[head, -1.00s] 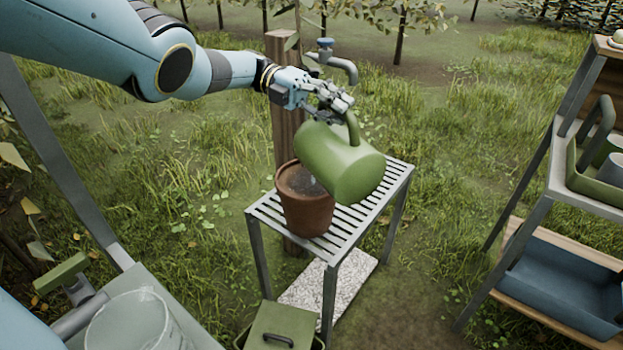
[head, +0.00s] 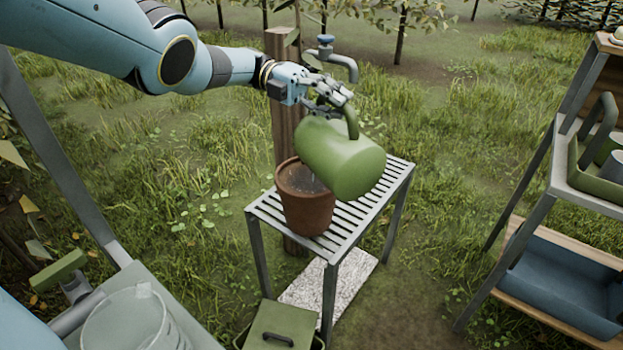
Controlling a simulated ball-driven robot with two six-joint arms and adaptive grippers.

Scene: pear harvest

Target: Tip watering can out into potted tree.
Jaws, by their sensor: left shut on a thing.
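A green watering can (head: 345,165) is tilted steeply above a terracotta pot (head: 307,208) on a slatted metal stand. The can's mouth end leans to the left over the pot, and its body partly covers the pot's right rim. My left gripper (head: 338,100) is shut on the can's handle at the top. Dark soil shows inside the pot, with a faint pale streak near the can. No tree is visible in this pot.
The slatted stand (head: 368,203) has bare slats right of the pot. A tap (head: 338,62) on a wooden post rises behind. A green lidded box (head: 285,328) sits in front, a clear bucket (head: 135,325) at lower left. A shelf with a blue bin (head: 560,285) stands right.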

